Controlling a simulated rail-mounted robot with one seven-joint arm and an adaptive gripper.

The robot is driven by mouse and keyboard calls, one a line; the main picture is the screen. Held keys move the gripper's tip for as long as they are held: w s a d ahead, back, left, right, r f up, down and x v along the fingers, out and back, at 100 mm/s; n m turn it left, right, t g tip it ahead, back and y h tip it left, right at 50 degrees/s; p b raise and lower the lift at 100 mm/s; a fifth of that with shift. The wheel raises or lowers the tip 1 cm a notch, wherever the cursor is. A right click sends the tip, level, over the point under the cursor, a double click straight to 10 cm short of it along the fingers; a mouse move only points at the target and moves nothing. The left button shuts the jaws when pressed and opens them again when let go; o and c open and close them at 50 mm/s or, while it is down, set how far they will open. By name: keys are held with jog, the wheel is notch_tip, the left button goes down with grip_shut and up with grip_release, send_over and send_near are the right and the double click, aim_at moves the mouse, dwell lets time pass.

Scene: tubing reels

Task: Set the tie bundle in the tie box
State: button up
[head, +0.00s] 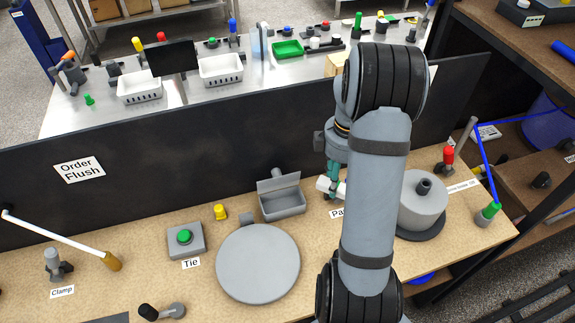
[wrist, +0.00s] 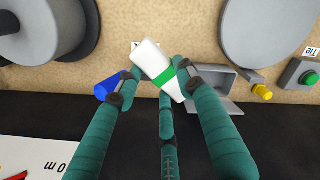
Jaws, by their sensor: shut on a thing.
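The tie bundle is a white block with a green band (wrist: 152,56), held tilted between the fingers of my gripper (wrist: 155,78) in the wrist view. In the head view its white end (head: 324,184) shows beside my gripper (head: 333,180), which is partly hidden by my arm. The likely tie box is a small grey open box with a raised lid (head: 283,206), just left of my gripper in the head view. In the wrist view the box (wrist: 215,78) is right of the bundle, partly covered by a finger. The bundle is apart from the box's opening.
A grey round disc (head: 258,264) lies left of my arm, with a green button box (head: 184,239) and yellow knob (head: 220,212) nearby. A grey reel (head: 421,203) stands right. A black panel (head: 130,185) runs behind. A blue piece (wrist: 107,86) shows by one finger.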

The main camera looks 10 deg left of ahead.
jog(key=a+f+n+p, duration=0.35)
jog(key=a+n, duration=0.55)
jog(key=a, duration=0.5)
jog(key=shift+s+a+f+b, duration=0.1)
jog(key=shift+s+f+b, duration=0.05)
jog(key=shift+f+b, duration=0.65)
jog(key=shift+s+a+f+b, duration=0.15)
jog(key=shift+f+b, duration=0.45)
jog(key=shift+f, duration=0.45)
jog(key=shift+s+d+f+b, duration=0.1)
jog(key=shift+s+f+b, duration=0.05)
jog(key=shift+f+b, duration=0.65)
jog(key=shift+f, duration=0.1)
jog(key=o, duration=1.2)
jog(key=shift+o, duration=0.2)
